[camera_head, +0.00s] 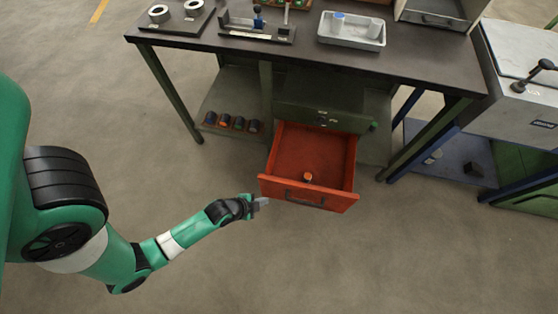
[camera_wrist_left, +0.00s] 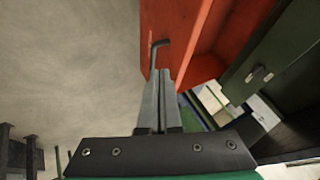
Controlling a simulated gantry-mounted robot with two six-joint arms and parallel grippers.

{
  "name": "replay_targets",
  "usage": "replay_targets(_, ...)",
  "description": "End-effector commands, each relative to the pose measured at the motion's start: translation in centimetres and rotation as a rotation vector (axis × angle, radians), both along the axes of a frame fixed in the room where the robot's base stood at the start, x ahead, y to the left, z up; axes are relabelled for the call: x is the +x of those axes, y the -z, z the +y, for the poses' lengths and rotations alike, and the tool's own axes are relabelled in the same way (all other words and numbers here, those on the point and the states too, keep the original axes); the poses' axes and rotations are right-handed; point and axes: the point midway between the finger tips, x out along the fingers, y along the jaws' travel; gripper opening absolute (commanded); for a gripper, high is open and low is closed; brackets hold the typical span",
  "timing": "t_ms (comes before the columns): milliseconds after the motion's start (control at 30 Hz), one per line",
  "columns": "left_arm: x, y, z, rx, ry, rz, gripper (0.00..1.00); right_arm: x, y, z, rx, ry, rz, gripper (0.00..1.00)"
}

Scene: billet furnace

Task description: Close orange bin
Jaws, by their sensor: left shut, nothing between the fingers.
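In the left wrist view the shut fingers (camera_wrist_left: 158,92) point towards the orange bin (camera_wrist_left: 205,35), with the handle (camera_wrist_left: 158,48) just beyond the tips. My right gripper is not in view.
The dark workbench (camera_head: 420,62) carries a grey tray (camera_head: 352,30) and several fixtures. A lower shelf (camera_head: 222,98) holds several small coloured cylinders left of the drawer. A grey machine (camera_head: 520,90) stands at right. The floor (camera_head: 330,265) before the drawer is clear.

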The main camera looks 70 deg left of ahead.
Motion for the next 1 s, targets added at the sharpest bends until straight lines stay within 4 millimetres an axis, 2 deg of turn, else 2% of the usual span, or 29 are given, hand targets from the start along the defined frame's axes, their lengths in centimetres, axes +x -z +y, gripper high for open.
replay_targets(167,0.8,1.2,0.2,0.001,0.001,-0.002,0.0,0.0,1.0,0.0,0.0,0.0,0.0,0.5)
replay_targets(600,6.1,8.8,1.9,0.001,0.003,-0.004,0.0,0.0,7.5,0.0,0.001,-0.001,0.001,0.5)
replay_targets(700,7.0,8.2,3.7,0.002,-0.005,-0.005,0.0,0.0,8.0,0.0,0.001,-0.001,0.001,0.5)
replay_targets(800,7.6,8.1,4.6,0.001,-0.002,-0.004,0.0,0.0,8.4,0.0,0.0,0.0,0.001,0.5)
replay_targets(1000,8.0,7.8,5.2,0.0,0.002,-0.003,0.0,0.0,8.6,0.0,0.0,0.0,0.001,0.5)
